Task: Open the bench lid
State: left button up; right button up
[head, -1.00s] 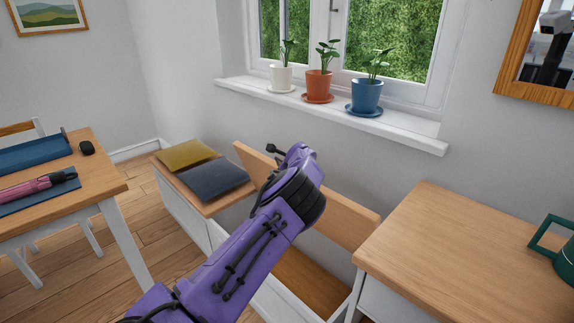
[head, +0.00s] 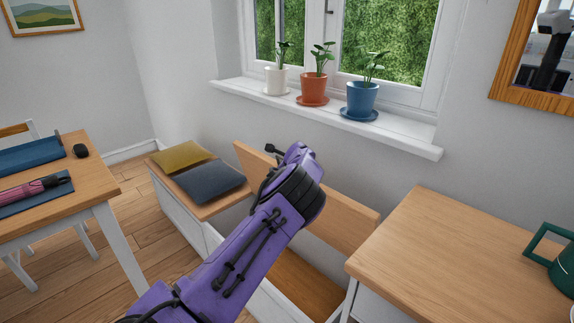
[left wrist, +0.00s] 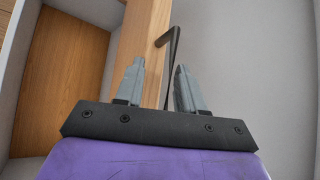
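The wooden bench lid (head: 342,218) stands raised, close to upright, along the wall under the window. The white bench box (head: 268,300) below it is open, and its wooden inside shows. The fingers are apart. A dark bent handle (left wrist: 172,45) shows in the gap between and beyond them; I cannot tell whether they touch it. My right gripper is not in view.
A yellow cushion (head: 184,155) and a blue-grey cushion (head: 210,183) lie on the bench's closed left part. A wooden-topped cabinet (head: 450,250) stands close at the right. A table (head: 70,205) stands at the left. Three potted plants line the window sill (head: 405,138).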

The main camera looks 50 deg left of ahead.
pick_arm(q)
jog(key=shift+s, duration=0.1)
jog(key=v, duration=1)
jog(key=shift+d+r, duration=0.2)
jog(key=shift+d, duration=0.05)
